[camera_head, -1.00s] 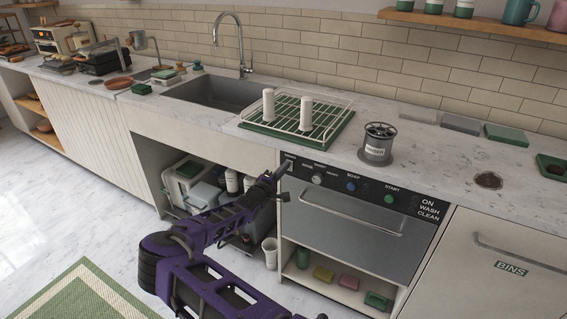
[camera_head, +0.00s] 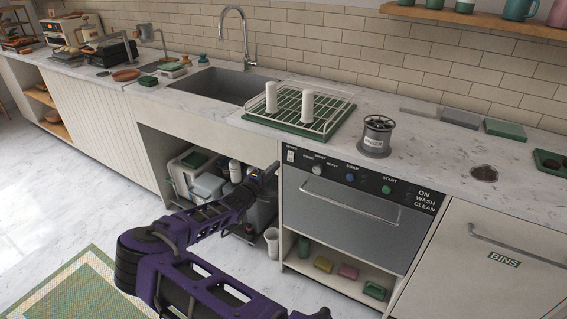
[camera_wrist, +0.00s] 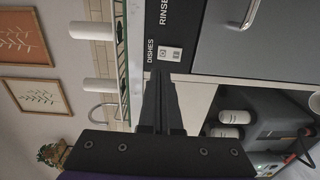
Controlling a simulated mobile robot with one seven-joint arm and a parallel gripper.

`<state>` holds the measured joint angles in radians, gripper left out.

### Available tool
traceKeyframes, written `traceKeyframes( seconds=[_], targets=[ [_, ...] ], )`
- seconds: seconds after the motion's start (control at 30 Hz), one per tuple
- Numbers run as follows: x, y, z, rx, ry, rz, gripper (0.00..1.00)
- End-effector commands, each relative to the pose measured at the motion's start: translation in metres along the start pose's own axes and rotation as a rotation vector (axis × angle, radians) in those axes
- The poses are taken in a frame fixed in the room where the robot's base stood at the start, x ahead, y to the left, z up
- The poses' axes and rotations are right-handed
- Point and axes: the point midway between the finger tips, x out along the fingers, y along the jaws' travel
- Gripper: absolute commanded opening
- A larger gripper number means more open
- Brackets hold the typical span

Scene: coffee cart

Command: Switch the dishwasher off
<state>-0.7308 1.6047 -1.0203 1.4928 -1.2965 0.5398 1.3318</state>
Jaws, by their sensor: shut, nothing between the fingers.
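The dishwasher (camera_head: 345,220) is a grey-fronted unit under the counter with a black control panel. A small white rocker switch (camera_head: 291,156) sits at the panel's left end; it also shows in the wrist view (camera_wrist: 169,53), beside the word DISHES. I cannot tell which side of the rocker is pressed. The panel's right end (camera_head: 425,201) reads ON, WASH, CLEAN. My gripper (camera_head: 274,168) is shut and empty, just left of and below the switch. In the wrist view its fingertips (camera_wrist: 159,74) point toward the panel, close to the switch, with the switch uncovered.
The panel also holds a knob (camera_head: 317,170), a blue button (camera_head: 350,178) and a green START button (camera_head: 386,189). A long door handle (camera_head: 350,200) juts out below. A dish rack (camera_head: 300,112) stands on the counter above. An open cupboard (camera_head: 205,175) with containers lies left.

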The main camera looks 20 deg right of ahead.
Motion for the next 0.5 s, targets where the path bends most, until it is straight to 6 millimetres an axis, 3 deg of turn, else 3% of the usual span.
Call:
traceKeyframes(
  seconds=[0.03, 0.2, 0.5],
  targets=[
    [-0.013, 0.001, 0.0, -0.002, 0.001, -0.001, 0.0],
    [-0.044, 0.002, 0.0, 0.0, 0.0, -0.002, 0.0],
    [-0.062, 0.002, 0.001, -0.001, -0.002, -0.001, 0.0]
  ],
)
